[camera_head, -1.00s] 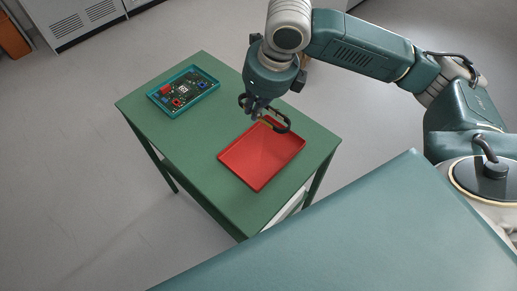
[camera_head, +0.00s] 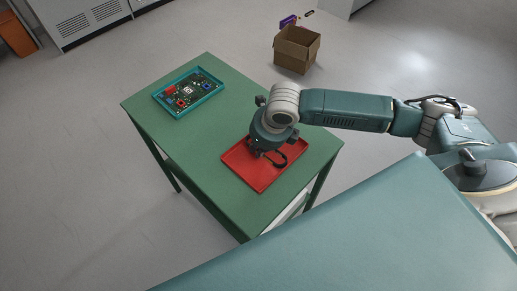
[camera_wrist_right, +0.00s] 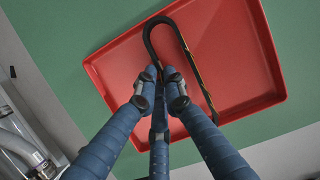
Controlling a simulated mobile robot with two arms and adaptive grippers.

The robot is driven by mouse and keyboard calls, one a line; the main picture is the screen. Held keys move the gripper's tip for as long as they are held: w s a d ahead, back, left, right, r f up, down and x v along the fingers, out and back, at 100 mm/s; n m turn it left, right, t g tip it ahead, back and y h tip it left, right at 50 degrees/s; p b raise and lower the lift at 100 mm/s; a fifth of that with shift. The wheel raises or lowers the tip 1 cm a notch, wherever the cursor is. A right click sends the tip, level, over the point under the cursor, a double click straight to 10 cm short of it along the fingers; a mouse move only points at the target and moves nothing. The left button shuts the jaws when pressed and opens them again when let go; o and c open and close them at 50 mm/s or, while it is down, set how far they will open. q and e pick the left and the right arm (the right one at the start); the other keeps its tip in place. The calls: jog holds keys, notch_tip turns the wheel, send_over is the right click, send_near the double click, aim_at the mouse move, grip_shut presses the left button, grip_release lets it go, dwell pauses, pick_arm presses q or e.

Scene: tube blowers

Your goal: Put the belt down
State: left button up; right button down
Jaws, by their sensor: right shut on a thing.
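The belt (camera_head: 281,158) is a thin black loop. My right gripper (camera_head: 262,153) is shut on it, low over the red tray (camera_head: 254,180) on the green table. In the right wrist view, the fingertips of my right gripper (camera_wrist_right: 160,77) pinch one side of the belt (camera_wrist_right: 183,42), and its loop curves toward the far edge of the red tray (camera_wrist_right: 112,66). The belt lies within the tray's outline there. I cannot tell whether it touches the tray floor. My left gripper is not in view.
A teal tray (camera_head: 207,96) with a circuit board (camera_head: 187,92) stands at the table's far left corner. The green table (camera_head: 185,138) is bare between the trays. A cardboard box (camera_head: 297,52) and a purple item (camera_head: 288,21) are on the floor behind.

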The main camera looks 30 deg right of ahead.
jog(key=shift+s+f, duration=0.3)
jog(key=shift+f, duration=0.05)
jog(key=c, duration=1.9)
grip_release()
jog(key=shift+f, duration=0.15)
jog(key=shift+o, duration=0.2)
jog(key=shift+w, duration=0.15)
jog(key=shift+r, duration=0.4)
jog(key=v, duration=1.1)
jog(key=shift+r, duration=0.3)
jog(key=shift+d, duration=0.1)
